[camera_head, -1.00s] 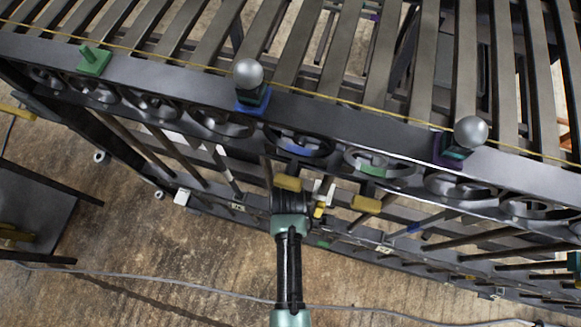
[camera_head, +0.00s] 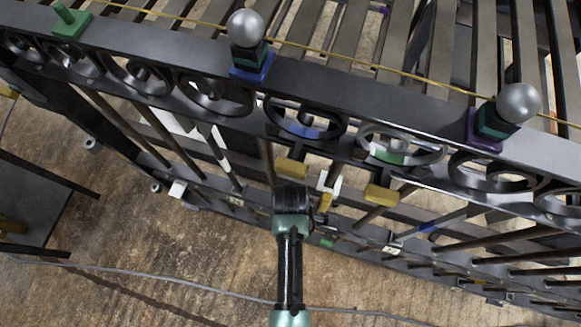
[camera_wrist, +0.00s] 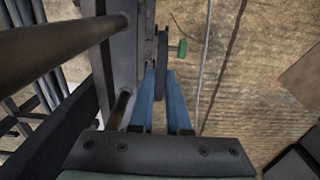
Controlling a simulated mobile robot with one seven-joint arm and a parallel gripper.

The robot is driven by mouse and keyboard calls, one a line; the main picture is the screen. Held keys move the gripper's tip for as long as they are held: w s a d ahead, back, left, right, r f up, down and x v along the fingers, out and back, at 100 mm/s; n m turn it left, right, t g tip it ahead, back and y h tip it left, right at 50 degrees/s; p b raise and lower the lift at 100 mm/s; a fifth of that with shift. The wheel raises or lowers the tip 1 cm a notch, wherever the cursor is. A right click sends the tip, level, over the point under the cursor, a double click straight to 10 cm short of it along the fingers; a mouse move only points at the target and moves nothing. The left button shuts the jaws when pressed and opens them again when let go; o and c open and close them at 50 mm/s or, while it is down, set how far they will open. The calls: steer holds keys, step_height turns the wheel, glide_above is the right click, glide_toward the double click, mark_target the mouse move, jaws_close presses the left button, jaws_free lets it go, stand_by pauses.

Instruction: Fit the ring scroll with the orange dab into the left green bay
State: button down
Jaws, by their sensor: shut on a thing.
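In the wrist view my gripper (camera_wrist: 162,82) has its blue fingers shut on a dark scroll piece (camera_wrist: 162,48), seen edge-on, with a green knob (camera_wrist: 180,48) on its right side. No orange dab shows on it, so I cannot tell which scroll it is. In the head view my gripper (camera_head: 290,193) is below the gate's top rail, its fingertips hidden. A green patch (camera_head: 388,157) shows inside a scroll in the row, right of my gripper. A green block (camera_head: 72,22) sits on the top rail at far left. I cannot tell which marks the left green bay.
The dark gate (camera_head: 360,100) crosses the view, with ball finials (camera_head: 246,27) on its rail. A blue patch (camera_head: 300,131) and yellow blocks (camera_head: 292,168) are close to my gripper. In the wrist view a thick bar (camera_wrist: 60,45) runs at left; bare floor (camera_wrist: 255,50) shows at right.

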steer(key=shift+f+b, duration=1.05)
steer(key=shift+f, duration=1)
steer(key=shift+f+b, duration=0.4)
steer(key=shift+f, duration=1.1)
stand_by(1.6)
steer(key=c, duration=0.8)
jaws_free()
steer(key=shift+r, duration=0.15)
step_height(320, 180, up, 12)
steer(key=p, duration=0.4)
